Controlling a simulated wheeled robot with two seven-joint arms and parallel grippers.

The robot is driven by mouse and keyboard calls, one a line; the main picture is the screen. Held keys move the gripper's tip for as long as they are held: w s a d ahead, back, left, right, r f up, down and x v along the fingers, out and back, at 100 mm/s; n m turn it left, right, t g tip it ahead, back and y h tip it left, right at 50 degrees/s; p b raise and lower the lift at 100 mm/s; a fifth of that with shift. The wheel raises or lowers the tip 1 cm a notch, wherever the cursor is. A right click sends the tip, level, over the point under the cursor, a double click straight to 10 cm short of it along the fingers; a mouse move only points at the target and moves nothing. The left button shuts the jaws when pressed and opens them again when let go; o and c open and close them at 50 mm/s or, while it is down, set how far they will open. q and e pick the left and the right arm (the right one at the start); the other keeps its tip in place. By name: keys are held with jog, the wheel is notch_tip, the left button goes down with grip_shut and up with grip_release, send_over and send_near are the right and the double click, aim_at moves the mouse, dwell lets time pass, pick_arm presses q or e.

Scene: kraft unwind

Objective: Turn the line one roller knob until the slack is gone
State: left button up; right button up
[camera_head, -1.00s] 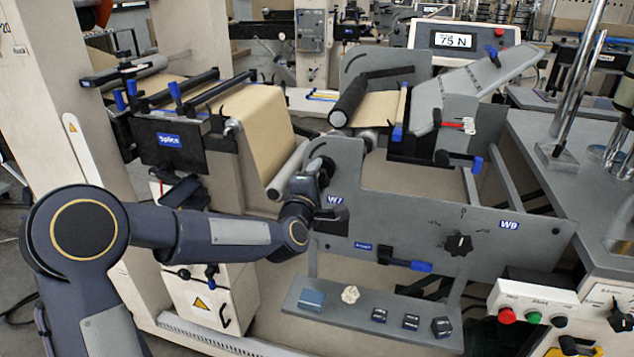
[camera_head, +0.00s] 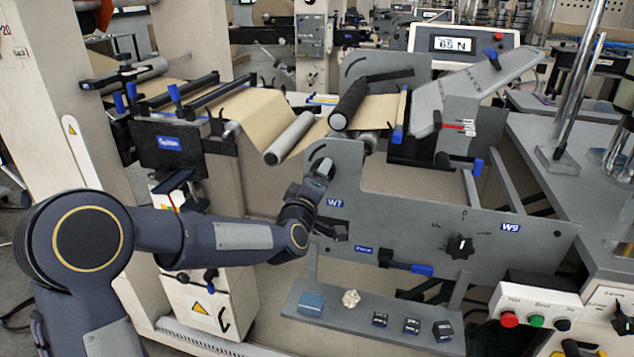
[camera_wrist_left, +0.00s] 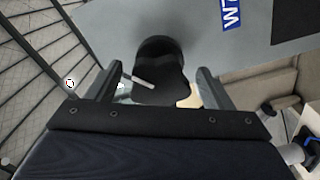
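A dark roller knob (camera_wrist_left: 160,62) with a white pointer line stands on the grey side plate beside the W7 label (camera_wrist_left: 232,12). In the head view the knob (camera_head: 322,166) is partly covered by my left gripper (camera_head: 318,188). In the left wrist view the gripper's fingers (camera_wrist_left: 160,82) stand on either side of the knob, with visible gaps; I cannot tell whether they touch it. The kraft web (camera_head: 258,113) runs down to a pale roller (camera_head: 291,140), then up to the dark roller (camera_head: 349,103). The display (camera_head: 459,44) reads 65 N. My right gripper is out of view.
The grey panel carries a W9 label (camera_head: 510,227) and a black selector knob (camera_head: 459,246). A low shelf (camera_head: 345,322) holds small blocks and a crumpled piece (camera_head: 350,298). A button box (camera_head: 537,312) stands at right.

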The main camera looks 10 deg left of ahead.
pick_arm(q)
jog(key=shift+s, duration=0.3)
jog(key=s+b, duration=0.2)
jog(key=s, duration=0.4)
jog(key=shift+s+a+b, duration=0.15)
jog(key=shift+s+b, duration=0.05)
jog(key=shift+b, duration=0.15)
jog(key=shift+r, duration=0.1)
jog(key=s+a+f+m+g+h+p, duration=0.1)
jog(key=s+m+g+p, duration=0.4)
jog(key=s, duration=1.1)
jog(key=s+a+f+m+g+h+p, duration=0.2)
jog(key=s+m+g+p, duration=0.3)
jog(key=s, duration=1.2)
jog(key=shift+a+m+g, duration=0.25)
jog(key=shift+m+g, duration=0.35)
jog(key=shift+g, duration=0.6)
